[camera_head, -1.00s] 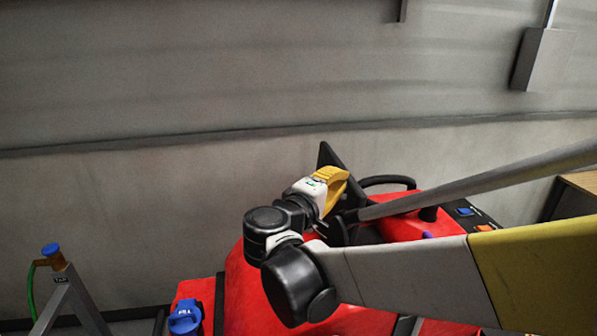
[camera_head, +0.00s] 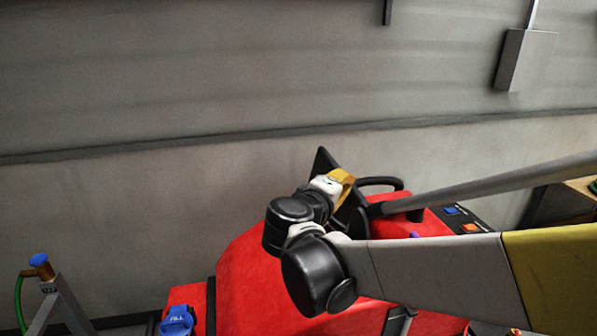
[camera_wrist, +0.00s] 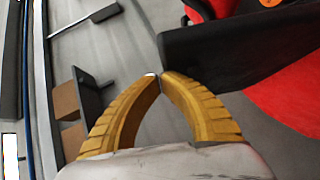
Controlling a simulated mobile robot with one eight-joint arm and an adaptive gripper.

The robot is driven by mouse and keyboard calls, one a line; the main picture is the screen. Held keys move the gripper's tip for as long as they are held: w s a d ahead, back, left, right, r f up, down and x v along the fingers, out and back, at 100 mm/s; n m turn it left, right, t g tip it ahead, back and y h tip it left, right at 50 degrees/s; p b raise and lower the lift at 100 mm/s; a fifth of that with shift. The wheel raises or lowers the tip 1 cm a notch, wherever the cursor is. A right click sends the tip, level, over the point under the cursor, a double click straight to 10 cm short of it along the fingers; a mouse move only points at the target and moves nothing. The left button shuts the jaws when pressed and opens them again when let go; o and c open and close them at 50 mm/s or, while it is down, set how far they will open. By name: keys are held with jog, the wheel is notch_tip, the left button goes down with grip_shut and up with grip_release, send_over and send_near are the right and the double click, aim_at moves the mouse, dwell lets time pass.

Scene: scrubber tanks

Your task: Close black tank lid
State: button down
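The black tank lid (camera_head: 322,163) stands raised and tilted above the red machine in the head view, partly hidden behind my arm and gripper. In the wrist view the lid is the dark panel (camera_wrist: 235,45) at the upper right, close to the fingertips. My gripper (camera_head: 345,178) with yellow fingers is beside the lid in the head view. In the wrist view my gripper (camera_wrist: 160,76) has its fingertips together with nothing visible between them. I cannot tell whether it touches the lid.
The red scrubber body (camera_head: 255,265) lies below my arm. A blue fill cap (camera_head: 177,321) is at its front left, and a blue-topped tap (camera_head: 39,261) stands at far left. A grey wall runs behind, with a grey box (camera_head: 526,60) at upper right.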

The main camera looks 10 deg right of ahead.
jog(key=d+f+m+g+y, duration=0.1)
jog(key=d+f+m+y, duration=0.1)
jog(key=d+f, duration=0.35)
jog(key=d+f+m+g+y, duration=0.1)
jog(key=d+f+m+y, duration=0.15)
jog(key=d, duration=0.65)
jog(key=d+f+y+b, duration=0.1)
jog(key=d+f+b, duration=0.1)
jog(key=f, duration=0.1)
jog(key=d+f+y+b, duration=0.1)
jog(key=d+f+b, duration=0.1)
jog(key=f, duration=0.1)
jog(key=d+f+y+b, duration=0.1)
jog(key=d+f, duration=0.2)
jog(key=f, duration=0.1)
jog(key=shift+w+m+b, duration=0.35)
jog(key=shift+b, duration=0.05)
jog(key=shift+d+f+b, duration=0.15)
jog(key=shift+f+b, duration=0.3)
jog(key=shift+f, duration=0.3)
jog(key=shift+r, duration=0.1)
